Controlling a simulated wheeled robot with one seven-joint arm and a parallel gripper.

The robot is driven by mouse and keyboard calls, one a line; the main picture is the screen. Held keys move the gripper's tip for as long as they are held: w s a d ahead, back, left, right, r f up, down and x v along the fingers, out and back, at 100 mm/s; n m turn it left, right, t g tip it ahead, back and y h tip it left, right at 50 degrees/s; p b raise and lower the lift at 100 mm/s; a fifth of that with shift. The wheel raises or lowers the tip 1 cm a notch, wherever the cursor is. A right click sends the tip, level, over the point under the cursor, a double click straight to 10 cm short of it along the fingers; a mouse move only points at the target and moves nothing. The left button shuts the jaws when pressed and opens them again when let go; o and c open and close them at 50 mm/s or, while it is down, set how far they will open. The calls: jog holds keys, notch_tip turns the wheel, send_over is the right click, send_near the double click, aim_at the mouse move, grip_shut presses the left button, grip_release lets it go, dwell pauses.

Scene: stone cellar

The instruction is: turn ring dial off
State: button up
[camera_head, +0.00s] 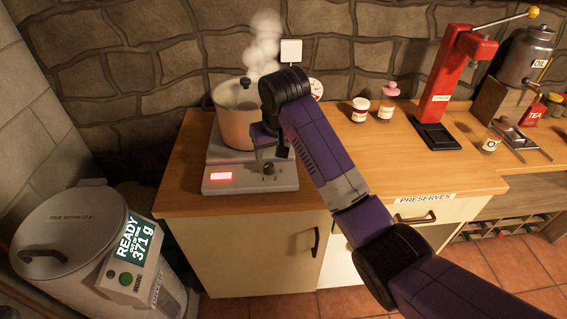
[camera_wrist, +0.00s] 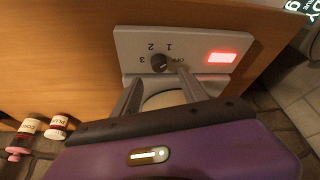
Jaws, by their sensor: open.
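The ring's base unit (camera_head: 245,178) stands on the wooden counter, with a small black dial (camera_head: 268,169) on its front panel and a lit red display (camera_head: 221,176) to the left. In the wrist view the dial (camera_wrist: 159,63) is ringed by the marks 1, 2, 3 and OFF; its exact setting is too small to tell. A large pot (camera_head: 238,120) sits on the ring and steams. My gripper (camera_head: 270,150) is just above the dial. In the wrist view my gripper's (camera_wrist: 161,76) two fingers are apart, tips close to the dial, with nothing held.
Two small jars (camera_head: 360,109) and a red press (camera_head: 449,80) stand to the right on the counter (camera_head: 335,150). A grey bin (camera_head: 75,240) with a lit readout stands at lower left. The counter's front edge lies just before the ring unit.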

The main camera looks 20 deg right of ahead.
aim_at(269, 165)
jog(key=x, duration=0.7)
jog(key=shift+f, duration=0.15)
grip_shut()
